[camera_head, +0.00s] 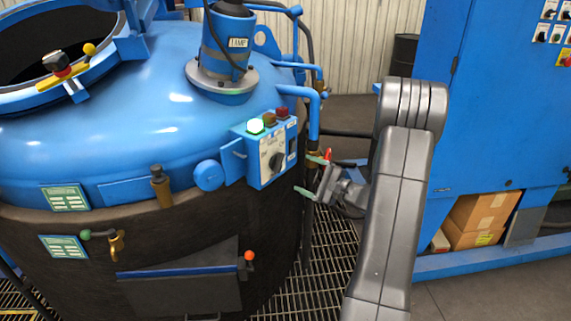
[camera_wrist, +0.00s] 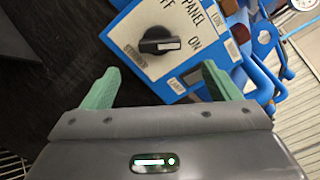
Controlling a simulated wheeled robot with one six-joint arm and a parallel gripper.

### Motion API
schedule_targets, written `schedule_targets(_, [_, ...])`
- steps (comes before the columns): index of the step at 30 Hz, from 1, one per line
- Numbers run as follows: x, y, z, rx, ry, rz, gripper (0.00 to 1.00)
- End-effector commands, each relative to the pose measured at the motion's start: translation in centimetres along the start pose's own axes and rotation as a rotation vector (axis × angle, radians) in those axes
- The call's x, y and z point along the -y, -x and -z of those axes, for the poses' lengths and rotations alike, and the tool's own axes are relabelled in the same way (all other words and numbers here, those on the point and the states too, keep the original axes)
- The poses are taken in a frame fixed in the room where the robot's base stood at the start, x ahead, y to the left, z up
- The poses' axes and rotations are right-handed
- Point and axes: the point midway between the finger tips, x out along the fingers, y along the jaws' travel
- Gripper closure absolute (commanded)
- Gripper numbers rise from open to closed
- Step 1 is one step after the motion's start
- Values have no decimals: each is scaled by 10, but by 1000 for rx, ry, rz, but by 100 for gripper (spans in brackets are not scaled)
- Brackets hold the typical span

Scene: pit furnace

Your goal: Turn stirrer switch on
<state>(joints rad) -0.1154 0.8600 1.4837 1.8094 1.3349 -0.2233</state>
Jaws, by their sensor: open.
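The blue switch box with a pale panel (camera_head: 267,152) sits on the vessel's right side. Its black rotary knob (camera_head: 276,161) also shows in the wrist view (camera_wrist: 159,41), with OFF above it and ON to its right. The knob's bar lies roughly level there, its white mark at the right end, roughly toward ON. A small label near the knob is too blurred to read surely. My gripper (camera_head: 311,176) is open and empty, just right of the box. In the wrist view its green fingers (camera_wrist: 161,85) stand apart, below the knob, not visibly touching it.
Blue pipes (camera_head: 313,110) rise behind the box. The blue vessel (camera_head: 110,125) fills the left. A blue cabinet (camera_head: 490,120) stands right, with cartons (camera_head: 478,215) in its base. Grating (camera_head: 325,270) lies below.

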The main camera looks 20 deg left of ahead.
Motion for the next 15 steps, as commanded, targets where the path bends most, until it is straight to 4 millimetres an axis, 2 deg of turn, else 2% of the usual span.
schedule_targets(1, [0,-13,-2,5,0,-3,17])
schedule_targets(6, [0,-49,-2,3,0,-3,17])
schedule_targets(10, [-1,-71,-2,3,-1,-3,17])
schedule_targets(15, [0,-89,-1,1,0,-2,17])
